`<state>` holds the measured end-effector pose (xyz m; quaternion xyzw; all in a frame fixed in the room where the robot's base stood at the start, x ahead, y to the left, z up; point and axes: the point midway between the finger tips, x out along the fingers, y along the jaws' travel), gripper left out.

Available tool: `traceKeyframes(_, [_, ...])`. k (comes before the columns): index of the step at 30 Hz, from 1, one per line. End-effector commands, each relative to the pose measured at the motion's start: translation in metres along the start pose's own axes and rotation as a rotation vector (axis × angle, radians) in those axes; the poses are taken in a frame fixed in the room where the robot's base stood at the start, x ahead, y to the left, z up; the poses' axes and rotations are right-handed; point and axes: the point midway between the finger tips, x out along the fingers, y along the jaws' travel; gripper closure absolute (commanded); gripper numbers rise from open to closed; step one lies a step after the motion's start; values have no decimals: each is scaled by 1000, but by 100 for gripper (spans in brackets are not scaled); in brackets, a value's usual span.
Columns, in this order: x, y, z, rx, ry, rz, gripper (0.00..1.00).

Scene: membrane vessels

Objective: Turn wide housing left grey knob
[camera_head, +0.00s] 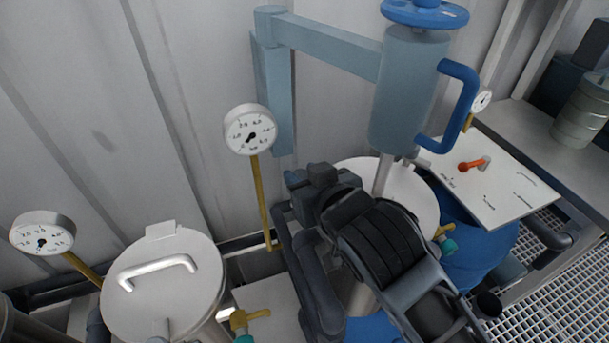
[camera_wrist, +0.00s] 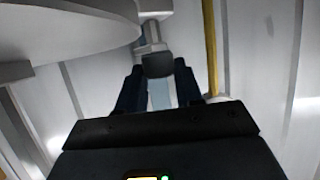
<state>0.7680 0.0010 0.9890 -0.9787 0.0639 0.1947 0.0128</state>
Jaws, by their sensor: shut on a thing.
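A light grey cylindrical stub (camera_wrist: 150,35) shows just beyond the knob. The knob is hidden behind my gripper and arm in the head view, so its turn angle cannot be told.
A gauge (camera_head: 250,130) on a yellow stem (camera_head: 263,200) stands close left of my gripper. A blue-grey lifting arm (camera_head: 330,45) with a blue handle (camera_head: 462,105) rises behind. A smaller lidded vessel (camera_head: 165,285) stands at lower left. A white panel with an orange lever (camera_head: 470,166) is right.

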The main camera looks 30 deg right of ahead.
Motion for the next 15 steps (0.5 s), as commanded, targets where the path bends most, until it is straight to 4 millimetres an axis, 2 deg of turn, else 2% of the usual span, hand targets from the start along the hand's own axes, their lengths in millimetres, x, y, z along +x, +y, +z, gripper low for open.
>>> traceKeyframes(8, [0,-1,1,20,0,48,95])
traceKeyframes(15, [2,-4,1,78,2,190,95])
